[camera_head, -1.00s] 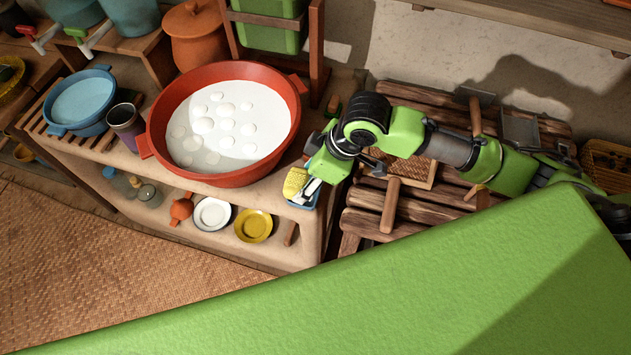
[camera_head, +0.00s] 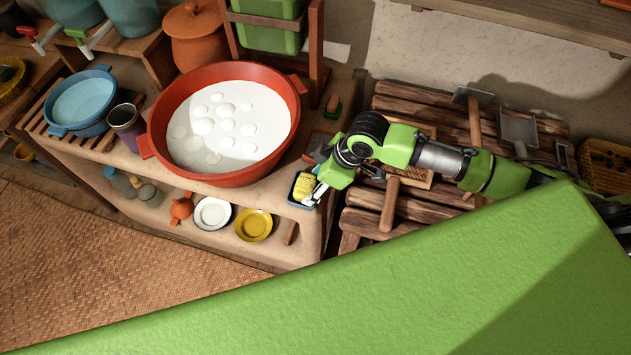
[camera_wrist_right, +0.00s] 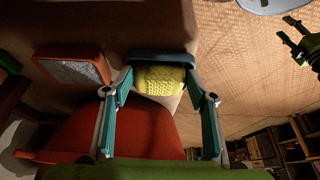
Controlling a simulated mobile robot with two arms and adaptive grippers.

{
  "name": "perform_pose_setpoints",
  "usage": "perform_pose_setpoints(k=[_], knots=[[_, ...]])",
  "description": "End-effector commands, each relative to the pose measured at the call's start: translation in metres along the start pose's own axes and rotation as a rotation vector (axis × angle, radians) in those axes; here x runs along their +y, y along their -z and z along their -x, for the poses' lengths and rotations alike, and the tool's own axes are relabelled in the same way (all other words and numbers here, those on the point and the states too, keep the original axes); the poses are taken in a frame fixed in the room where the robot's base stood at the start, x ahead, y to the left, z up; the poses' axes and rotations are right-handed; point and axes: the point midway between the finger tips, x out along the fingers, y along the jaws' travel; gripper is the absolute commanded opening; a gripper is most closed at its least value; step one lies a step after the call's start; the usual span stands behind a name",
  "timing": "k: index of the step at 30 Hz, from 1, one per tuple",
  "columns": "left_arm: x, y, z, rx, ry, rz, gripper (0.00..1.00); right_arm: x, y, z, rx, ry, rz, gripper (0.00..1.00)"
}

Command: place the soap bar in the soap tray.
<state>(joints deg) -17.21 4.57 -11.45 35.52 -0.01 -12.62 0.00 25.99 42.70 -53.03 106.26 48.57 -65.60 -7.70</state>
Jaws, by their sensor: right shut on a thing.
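The yellow textured soap bar (camera_head: 304,186) is at the counter's right front corner. It appears within the rim of the small blue soap tray (camera_head: 293,200); whether it rests on the tray's bottom is hard to tell. My right gripper (camera_head: 315,194) reaches in from the right and is shut on the soap bar. In the right wrist view the soap bar (camera_wrist_right: 160,79) sits between the two fingertips (camera_wrist_right: 160,84), with the dark tray edge (camera_wrist_right: 160,57) just beyond. A green and black part at that view's right edge may be my left gripper (camera_wrist_right: 297,42); its jaws are unclear.
A large red basin (camera_head: 292,118) of white liquid stands left of the tray. An orange-rimmed dish with a grey pad (camera_wrist_right: 70,68) is close beside the tray in the wrist view. A white plate (camera_head: 211,214) and a yellow plate (camera_head: 253,225) lie on the shelf below.

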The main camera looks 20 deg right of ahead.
Motion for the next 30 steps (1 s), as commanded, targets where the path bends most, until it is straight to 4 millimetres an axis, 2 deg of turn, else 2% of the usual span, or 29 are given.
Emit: perform_pose_setpoints(k=[1,3,12,16,20,30], knots=[[0.000,0.000,0.000,0.000,0.000,0.000,0.40,0.000,-0.001,-0.001,-0.001,0.001,0.000,0.57],[0.000,0.000,0.000,0.000,0.000,0.000,0.40,0.000,0.000,-0.001,0.000,0.001,0.000,0.69],[0.001,0.000,0.000,0.000,-0.001,-0.001,0.40,0.000,0.000,0.000,0.000,0.000,0.000,0.69],[0.001,0.000,0.000,0.000,-0.001,-0.001,0.40,0.001,0.001,0.007,0.001,-0.001,0.000,0.69],[0.001,0.000,0.000,0.000,-0.001,-0.001,0.40,0.001,0.001,0.029,0.001,-0.003,0.001,0.69],[0.001,0.000,-0.001,0.000,-0.001,0.000,0.40,0.001,0.001,0.099,0.000,-0.003,0.000,0.69]])
